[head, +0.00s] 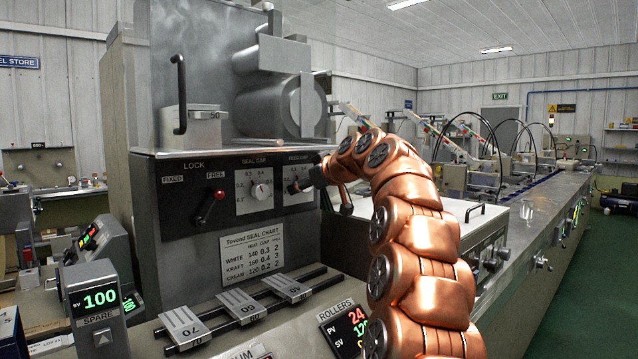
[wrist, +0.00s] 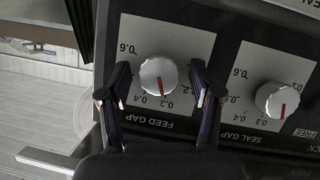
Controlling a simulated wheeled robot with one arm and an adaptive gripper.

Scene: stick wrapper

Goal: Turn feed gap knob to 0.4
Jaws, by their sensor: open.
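The feed gap knob (wrist: 158,76) is a round silver dial on a white scale plate, seen upside down in the wrist view. Its red mark points between 0.3 and 0.4, nearer 0.3. My gripper (wrist: 160,73) is open, with one finger on each side of the knob and a visible gap at both sides. In the head view my gripper (head: 309,182) is in front of the feed gap plate (head: 298,160) and hides the knob there.
The seal gap knob (wrist: 277,100) sits beside the feed gap plate; it also shows in the head view (head: 260,191). A seal chart (head: 251,247) hangs below. Metal blocks (head: 240,304) lie on rails on the bench.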

